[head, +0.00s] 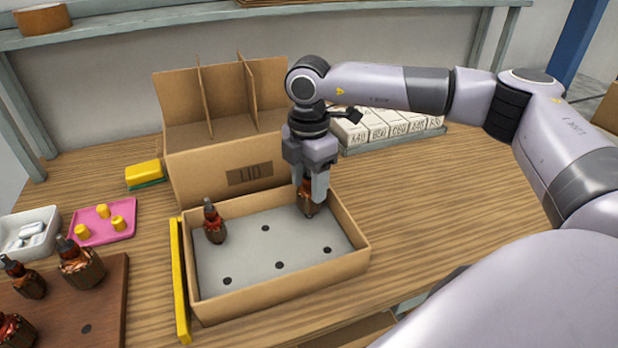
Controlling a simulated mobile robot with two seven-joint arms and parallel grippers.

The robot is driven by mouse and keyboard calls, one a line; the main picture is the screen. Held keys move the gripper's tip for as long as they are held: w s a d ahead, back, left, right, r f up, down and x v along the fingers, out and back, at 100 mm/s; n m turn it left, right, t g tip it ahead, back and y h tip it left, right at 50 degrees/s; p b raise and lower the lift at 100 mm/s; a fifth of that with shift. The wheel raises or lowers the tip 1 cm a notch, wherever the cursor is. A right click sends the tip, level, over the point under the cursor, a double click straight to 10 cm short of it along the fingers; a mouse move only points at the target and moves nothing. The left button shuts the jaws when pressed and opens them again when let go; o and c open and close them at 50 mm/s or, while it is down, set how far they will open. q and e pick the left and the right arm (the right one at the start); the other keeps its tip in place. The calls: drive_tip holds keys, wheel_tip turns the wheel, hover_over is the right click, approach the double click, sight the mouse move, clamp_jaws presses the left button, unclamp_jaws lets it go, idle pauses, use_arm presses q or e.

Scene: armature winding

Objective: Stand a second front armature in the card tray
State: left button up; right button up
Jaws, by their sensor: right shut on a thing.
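The card tray (340,231) is an open cardboard box with a grey floor that has several dark holes. One armature (214,222), dark red and copper with a shaft on top, stands upright in its back left part. My right gripper (311,195) points down over the tray's back right part. It is shut on a second armature (307,203), held upright at or just above the floor; whether it is seated in a hole cannot be told. The fingers hide part of it. Several more armatures (81,264) stand on a brown board at the left. My left gripper is not in view.
A pink tray (97,232) and white labelled boxes (385,128) are nearby. The table right of the tray is clear.

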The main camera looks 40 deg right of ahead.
drive_tip(key=shift+f+b, duration=0.3)
drive_tip(key=shift+f, duration=0.15)
drive_tip(key=o, duration=1.3)
drive_tip(key=shift+r+p, duration=0.85)
drive_tip(key=shift+r, duration=0.25)
drive_tip(key=shift+r+p, duration=0.5)
drive_tip(key=shift+r, duration=0.2)
drive_tip(key=shift+r+p, duration=2.2)
drive_tip(key=shift+r, duration=1)
